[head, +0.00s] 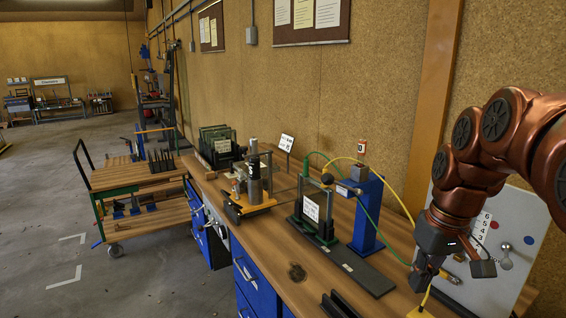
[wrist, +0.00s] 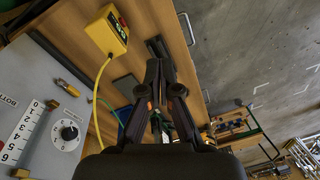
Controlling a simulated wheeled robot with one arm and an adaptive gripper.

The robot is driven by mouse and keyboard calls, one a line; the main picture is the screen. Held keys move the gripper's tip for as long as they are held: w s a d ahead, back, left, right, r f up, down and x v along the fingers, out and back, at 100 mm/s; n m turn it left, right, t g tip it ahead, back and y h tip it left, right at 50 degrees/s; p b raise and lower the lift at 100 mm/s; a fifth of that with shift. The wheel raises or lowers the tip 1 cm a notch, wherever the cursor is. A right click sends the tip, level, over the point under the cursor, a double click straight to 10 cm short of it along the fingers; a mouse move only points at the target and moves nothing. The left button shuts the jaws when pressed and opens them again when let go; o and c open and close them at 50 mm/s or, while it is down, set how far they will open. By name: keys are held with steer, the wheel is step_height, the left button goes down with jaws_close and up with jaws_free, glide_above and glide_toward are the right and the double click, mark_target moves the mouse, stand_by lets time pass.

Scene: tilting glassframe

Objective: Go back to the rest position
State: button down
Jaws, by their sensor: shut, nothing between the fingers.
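My copper-coloured arm comes in from the right in the head view, and my gripper (head: 420,283) hangs over the right part of the wooden workbench. In the wrist view my gripper (wrist: 158,68) points away from the camera with its dark fingers together and nothing between them. The tilting frame on its dark base (head: 314,215) stands on the bench to the left of my gripper, apart from it. A blue post (head: 366,212) with green and yellow cables stands beside the frame.
A panel with a dial and scale (wrist: 60,125) is close to my gripper. A yellow control box (wrist: 107,31) with a yellow cable lies on the bench (wrist: 150,20). A wooden cart (head: 140,175) stands at the left. The grey floor (head: 60,215) beyond it is mostly open.

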steer(key=s+a+f+m+g, duration=0.1)
steer(key=s+a+f, duration=0.2)
steer(key=s+f, duration=0.4)
steer(key=s+a+f+g+h, duration=0.1)
steer(key=s+a+f, duration=0.2)
steer(key=s+f, duration=0.4)
steer(key=shift+s+m, duration=0.4)
steer(key=shift+s, duration=3.6)
steer(key=shift+a, duration=0.1)
